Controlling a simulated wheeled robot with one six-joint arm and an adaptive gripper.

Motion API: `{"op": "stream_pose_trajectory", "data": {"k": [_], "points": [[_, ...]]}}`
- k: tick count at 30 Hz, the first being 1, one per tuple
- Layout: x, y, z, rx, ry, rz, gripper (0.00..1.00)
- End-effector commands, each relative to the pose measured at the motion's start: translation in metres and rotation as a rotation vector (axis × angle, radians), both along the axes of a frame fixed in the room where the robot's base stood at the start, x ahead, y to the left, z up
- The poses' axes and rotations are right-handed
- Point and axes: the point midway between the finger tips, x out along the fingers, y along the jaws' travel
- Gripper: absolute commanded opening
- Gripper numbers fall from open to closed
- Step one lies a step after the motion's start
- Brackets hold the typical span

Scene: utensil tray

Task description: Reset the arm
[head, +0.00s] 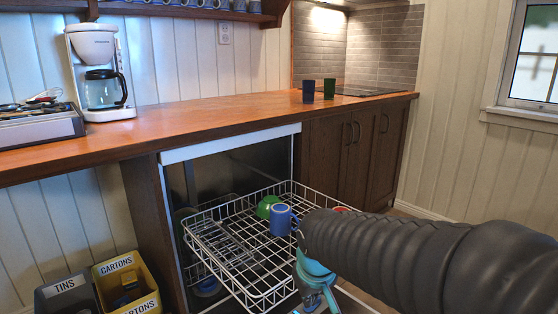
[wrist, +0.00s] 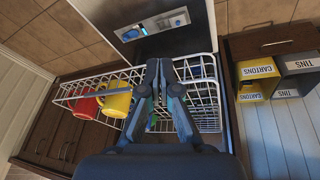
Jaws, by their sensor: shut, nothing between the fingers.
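My gripper (wrist: 159,68) is shut and empty, with its two fingers together above the wire dish rack. In the head view my gripper (head: 317,292) shows as teal and grey parts at the bottom, right of the rack, partly hidden by my arm. The white wire rack (head: 262,292) is pulled out of the dishwasher under the counter. It holds a green bowl (head: 267,206) and a blue mug (head: 280,221). In the wrist view a red mug (wrist: 87,107) and a yellow mug (wrist: 117,103) sit in the rack left of my fingers.
Bins labelled TINS (head: 66,296) and CARTONS (head: 127,288) stand at lower left. The rack and cabinets are close to my arm.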

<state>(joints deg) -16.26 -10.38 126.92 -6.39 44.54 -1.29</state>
Motion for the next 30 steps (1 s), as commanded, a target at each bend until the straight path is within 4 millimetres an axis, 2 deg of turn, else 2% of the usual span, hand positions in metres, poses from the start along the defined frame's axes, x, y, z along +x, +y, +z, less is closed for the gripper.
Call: {"op": "stream_pose_trajectory", "data": {"k": [1,6,12,18,22,30], "points": [[-0.019,-0.012,0.003,0.013,0.008,-0.037,0.0],[-0.078,-0.042,0.006,0.058,0.034,-0.144,0.0],[-0.129,-0.068,0.01,0.107,-0.007,-0.246,0.0],[-0.149,-0.086,0.025,0.131,-0.102,-0.311,0.0],[-0.152,-0.092,0.035,0.136,-0.143,-0.335,0.0],[-0.152,-0.095,0.035,0.135,-0.145,-0.346,0.0]]}}
